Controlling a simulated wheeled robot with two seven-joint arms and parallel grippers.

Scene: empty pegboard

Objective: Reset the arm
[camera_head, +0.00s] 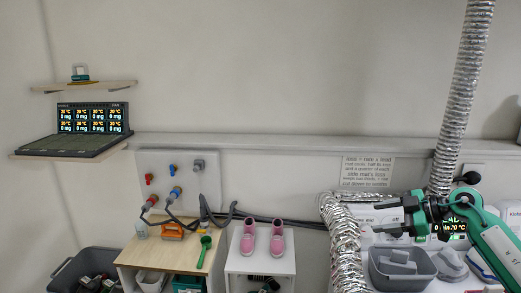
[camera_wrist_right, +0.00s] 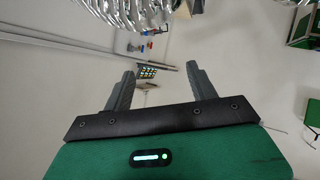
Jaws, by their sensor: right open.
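My right arm, green and black, comes in from the right in the head view. Its gripper (camera_head: 384,214) points left, raised in front of the wall beside the silver foil duct (camera_head: 345,240). In the right wrist view the two dark fingers of the right gripper (camera_wrist_right: 160,74) stand well apart with nothing between them. My left arm and left gripper do not show in either view.
A grey tub (camera_head: 402,275) stands below the right gripper. Pink shoes (camera_head: 263,238) stand on a white cabinet (camera_head: 240,264). A wooden-topped bench (camera_head: 150,256) holds an orange tool (camera_head: 173,231). A wall panel (camera_head: 182,160) carries red and blue fittings.

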